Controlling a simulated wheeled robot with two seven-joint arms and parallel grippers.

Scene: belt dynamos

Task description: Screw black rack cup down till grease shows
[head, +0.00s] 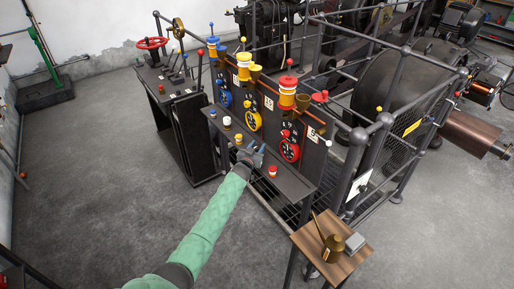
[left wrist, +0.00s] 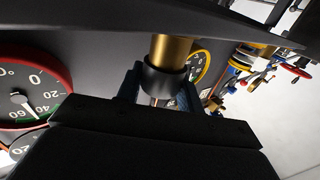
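In the left wrist view a brass cup with a black band (left wrist: 166,78) stands between the two fingers of my left gripper (left wrist: 160,94). The fingers lie close along both sides of it; I cannot tell whether they press on it. In the head view my left gripper (head: 254,154), on a green-sleeved arm, is at the narrow shelf (head: 292,186) on the front of the rack and hides the black cup. No grease can be made out at the cup. My right gripper is not in view.
A white cup (head: 227,121), a yellow cup (head: 239,139) and a red cup (head: 272,171) share the shelf. A red-rimmed dial (head: 290,150) is on the panel behind. A small wooden table (head: 318,262) with a brass can (head: 333,249) stands at lower right.

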